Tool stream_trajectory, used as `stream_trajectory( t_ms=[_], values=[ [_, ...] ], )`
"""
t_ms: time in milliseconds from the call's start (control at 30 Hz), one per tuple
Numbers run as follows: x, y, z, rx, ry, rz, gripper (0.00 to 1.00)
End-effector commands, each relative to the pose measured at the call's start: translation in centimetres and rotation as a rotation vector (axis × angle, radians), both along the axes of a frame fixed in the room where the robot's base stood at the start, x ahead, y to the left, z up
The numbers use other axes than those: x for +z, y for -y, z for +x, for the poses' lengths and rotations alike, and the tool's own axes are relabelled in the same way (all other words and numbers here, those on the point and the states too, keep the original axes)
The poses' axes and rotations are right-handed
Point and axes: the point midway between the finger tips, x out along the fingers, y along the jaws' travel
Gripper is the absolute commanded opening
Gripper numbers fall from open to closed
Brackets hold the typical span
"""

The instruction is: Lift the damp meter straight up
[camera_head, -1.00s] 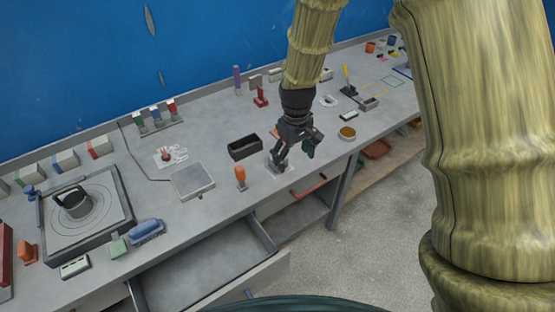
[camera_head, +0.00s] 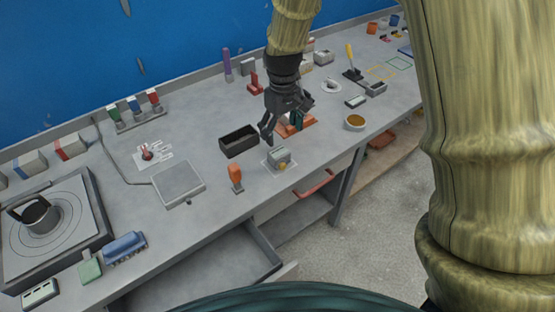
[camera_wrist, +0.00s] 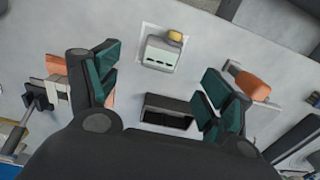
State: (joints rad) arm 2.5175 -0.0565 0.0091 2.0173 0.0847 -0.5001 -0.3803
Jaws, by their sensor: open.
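A small pale grey box with a yellow knob at one end, which I take to be the damp meter (camera_head: 279,156), lies on a white marked sheet near the table's front edge. The wrist view shows it (camera_wrist: 162,52) with dark slots on its face, ahead of and between the fingers. My gripper (camera_head: 283,128) is open and empty, above the table and behind the meter. In the wrist view the green-padded fingers (camera_wrist: 163,82) are spread wide and apart from it.
A black open box (camera_head: 239,141) stands to the meter's left, and an orange-handled tool (camera_head: 236,173) is near it. An orange block (camera_head: 296,128) is behind, close to my gripper. An open drawer (camera_head: 220,270) juts out below.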

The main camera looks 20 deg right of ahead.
Motion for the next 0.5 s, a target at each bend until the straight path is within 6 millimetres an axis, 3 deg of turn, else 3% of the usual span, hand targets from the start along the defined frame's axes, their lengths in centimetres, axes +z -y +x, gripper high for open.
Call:
stream_trajectory(
  t_ms=[500],
  values=[
    [-5.0, -0.2, 0.0, 0.001, -0.002, 0.0, 0.8]
  ],
)
